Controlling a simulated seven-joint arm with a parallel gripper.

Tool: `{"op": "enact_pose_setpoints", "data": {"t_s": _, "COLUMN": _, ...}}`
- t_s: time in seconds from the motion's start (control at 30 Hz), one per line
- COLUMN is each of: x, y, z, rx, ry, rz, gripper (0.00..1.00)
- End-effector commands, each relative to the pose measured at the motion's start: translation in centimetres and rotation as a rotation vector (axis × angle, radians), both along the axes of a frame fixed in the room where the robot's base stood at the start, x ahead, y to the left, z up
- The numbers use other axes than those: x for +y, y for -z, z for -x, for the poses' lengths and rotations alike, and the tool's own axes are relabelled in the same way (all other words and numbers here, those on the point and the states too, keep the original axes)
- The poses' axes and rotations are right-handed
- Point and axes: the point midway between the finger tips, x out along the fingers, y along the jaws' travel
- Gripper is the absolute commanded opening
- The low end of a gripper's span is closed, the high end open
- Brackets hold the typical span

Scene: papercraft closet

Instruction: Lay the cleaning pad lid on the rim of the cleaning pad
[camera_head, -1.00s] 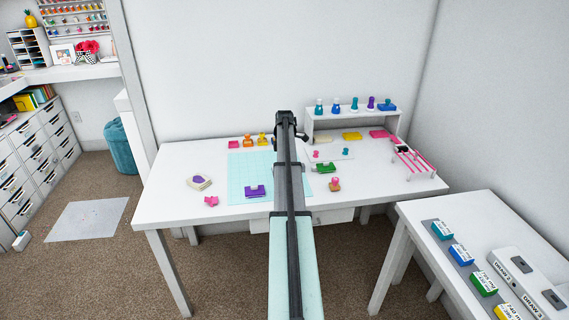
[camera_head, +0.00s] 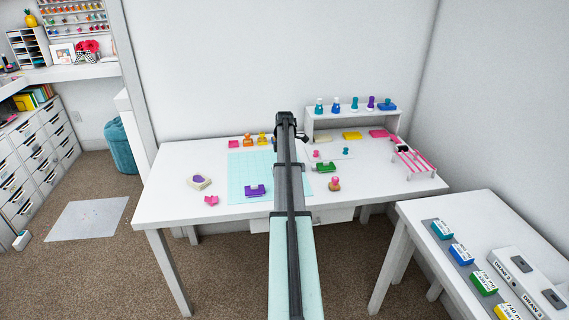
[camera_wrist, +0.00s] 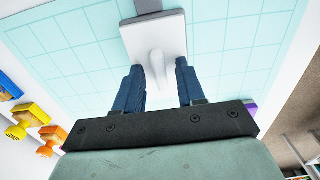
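In the wrist view, a white slab with a raised, rounded handle (camera_wrist: 157,62), which looks like the cleaning pad lid, is over the light-blue gridded mat. My gripper (camera_wrist: 160,70) has its two blue fingers apart, one on each side of the handle; a gap shows on the right, and contact is not clear. In the head view my arm hides the slab, and the gripper's fingertips are not visible. A cream block with a purple patch (camera_head: 199,182), possibly the cleaning pad, lies left of the mat.
The gridded mat (camera_head: 237,180) holds a purple piece (camera_head: 255,190). A pink piece (camera_head: 211,200) lies near the table's front edge. Orange and yellow stamps (camera_head: 255,140) stand at the back. A small shelf (camera_head: 352,118) with bottles and a pink-striped rack (camera_head: 413,163) are at right.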

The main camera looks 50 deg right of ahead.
Motion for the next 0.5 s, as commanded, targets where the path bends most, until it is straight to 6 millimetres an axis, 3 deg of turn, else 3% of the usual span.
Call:
{"op": "enact_pose_setpoints", "data": {"t_s": 0.17, "x": 0.0, "y": -1.6, "z": 0.0, "rx": -0.001, "ry": 0.000, "rz": 0.001, "gripper": 0.39}}
{"op": "enact_pose_setpoints", "data": {"t_s": 0.5, "x": 0.0, "y": -7.8, "z": 0.0, "rx": -0.001, "ry": 0.000, "rz": 0.001, "gripper": 0.39}}
